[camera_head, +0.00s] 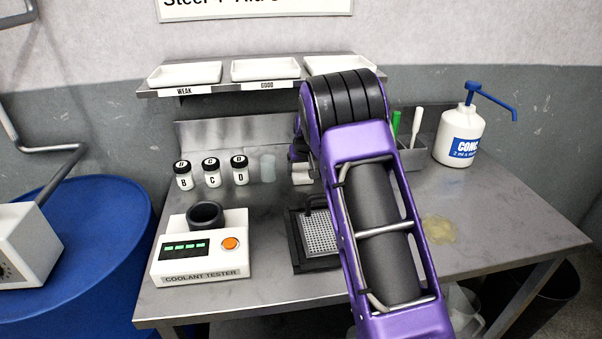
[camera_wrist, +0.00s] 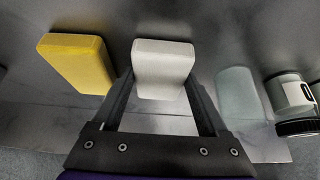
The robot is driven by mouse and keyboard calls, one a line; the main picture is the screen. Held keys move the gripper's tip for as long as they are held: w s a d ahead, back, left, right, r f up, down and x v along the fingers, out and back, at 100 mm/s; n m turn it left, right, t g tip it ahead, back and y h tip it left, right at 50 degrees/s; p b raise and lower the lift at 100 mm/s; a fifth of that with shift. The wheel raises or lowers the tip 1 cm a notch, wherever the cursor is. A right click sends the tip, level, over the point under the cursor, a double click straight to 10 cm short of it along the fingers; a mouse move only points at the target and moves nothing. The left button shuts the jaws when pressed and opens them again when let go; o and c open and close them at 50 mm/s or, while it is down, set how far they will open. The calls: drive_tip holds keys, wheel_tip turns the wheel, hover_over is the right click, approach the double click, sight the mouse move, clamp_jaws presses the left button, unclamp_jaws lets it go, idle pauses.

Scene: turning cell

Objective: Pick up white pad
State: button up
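The white pad (camera_wrist: 162,68) is a pale block with rounded edges, in the middle of the wrist view. My gripper (camera_wrist: 161,88) has one finger on each side of it, with the fingertips at or very near its side faces. I cannot tell whether the fingers press on it or stand slightly apart. In the head view the white pad (camera_head: 302,174) shows only in part beside my arm, at the back of the steel bench (camera_head: 270,290). My fingers are mostly hidden there by my arm.
A yellow block (camera_wrist: 78,62) stands left of the pad in the wrist view. A translucent cup (camera_head: 268,167) and lidded jars (camera_head: 240,171) stand on the other side. The coolant tester (camera_head: 200,250), a black drip tray (camera_head: 297,245) and a pump bottle (camera_head: 458,137) are also on the bench.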

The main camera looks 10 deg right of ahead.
sight(302, 171)
drive_tip(key=c, duration=0.6)
drive_tip(key=shift+r, duration=0.1)
drive_tip(key=shift+s+r, duration=0.2)
drive_tip(key=shift+r, duration=0.35)
wheel_tip(302, 171, up, 10)
drive_tip(key=r, duration=0.1)
drive_tip(key=s, duration=1.9)
drive_tip(key=shift+s+f+b, duration=0.3)
drive_tip(key=shift+f+b, duration=0.05)
drive_tip(key=shift+b, duration=0.1)
